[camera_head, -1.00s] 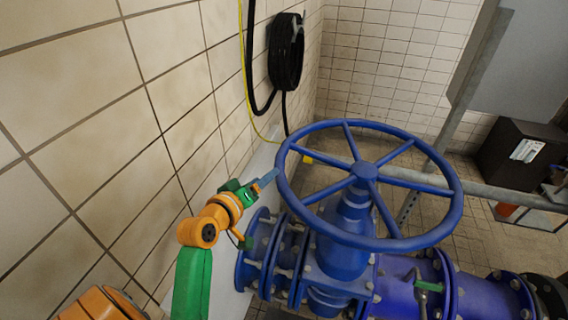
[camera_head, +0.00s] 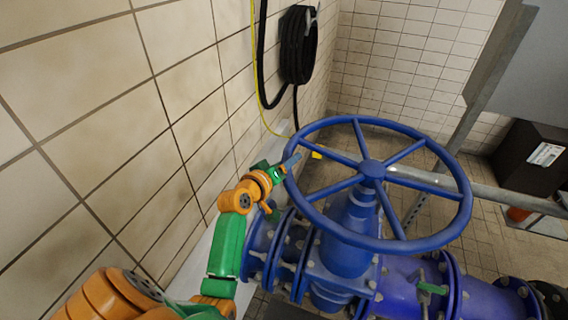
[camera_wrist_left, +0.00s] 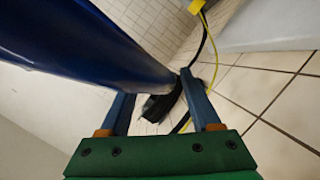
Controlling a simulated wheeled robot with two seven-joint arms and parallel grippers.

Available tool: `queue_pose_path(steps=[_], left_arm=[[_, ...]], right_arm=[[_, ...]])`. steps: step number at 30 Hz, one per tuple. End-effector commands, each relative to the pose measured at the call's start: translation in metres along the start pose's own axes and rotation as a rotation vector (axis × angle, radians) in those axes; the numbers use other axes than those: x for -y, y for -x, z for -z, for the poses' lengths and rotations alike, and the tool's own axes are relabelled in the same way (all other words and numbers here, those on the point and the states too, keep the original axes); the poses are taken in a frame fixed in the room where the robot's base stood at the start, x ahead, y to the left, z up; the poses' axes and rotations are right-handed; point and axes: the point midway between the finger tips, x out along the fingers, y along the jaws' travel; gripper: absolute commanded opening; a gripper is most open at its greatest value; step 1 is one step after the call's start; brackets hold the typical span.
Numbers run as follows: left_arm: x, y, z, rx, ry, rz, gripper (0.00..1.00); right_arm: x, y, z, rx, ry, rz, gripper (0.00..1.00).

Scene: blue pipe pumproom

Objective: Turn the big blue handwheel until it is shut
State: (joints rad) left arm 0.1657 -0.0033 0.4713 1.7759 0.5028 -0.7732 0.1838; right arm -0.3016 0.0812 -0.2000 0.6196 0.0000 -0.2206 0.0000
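The big blue handwheel (camera_head: 372,168) sits level on top of a blue valve in the head view, with a round rim and several spokes. My left gripper (camera_head: 291,163) is at the left side of its rim. In the left wrist view, the two fingers of my left gripper (camera_wrist_left: 157,95) stand apart. The blue rim (camera_wrist_left: 90,45) runs from the upper left across the left fingertip and towards the right one. I cannot tell whether the fingers touch it. My right gripper is in neither view.
A tiled wall (camera_head: 120,110) runs close along the left. A black coiled hose (camera_head: 299,45) hangs on it. Blue flanged pipe (camera_head: 400,290) lies below the wheel, and a grey rail (camera_head: 500,195) passes behind it. A dark box (camera_head: 530,155) stands at the right.

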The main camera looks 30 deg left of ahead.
Motion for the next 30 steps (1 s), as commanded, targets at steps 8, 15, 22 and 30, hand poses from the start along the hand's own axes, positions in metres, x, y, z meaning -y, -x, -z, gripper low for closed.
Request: queue_pose_path(steps=[8,15,22,30], left_arm=[[-0.0025,-0.0023,-0.0027,0.004,-0.002,0.001,0.0],[-0.002,-0.0025,-0.004,0.007,-0.003,0.003,0.0],[-0.0017,-0.0026,-0.0058,0.012,-0.003,0.004,0.0],[-0.0013,-0.0028,-0.0071,0.016,-0.002,0.004,0.0]], right_arm=[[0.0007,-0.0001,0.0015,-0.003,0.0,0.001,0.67],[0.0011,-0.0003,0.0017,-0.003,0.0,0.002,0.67],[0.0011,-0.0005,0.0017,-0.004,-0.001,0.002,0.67],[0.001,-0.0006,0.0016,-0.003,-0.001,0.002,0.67]])
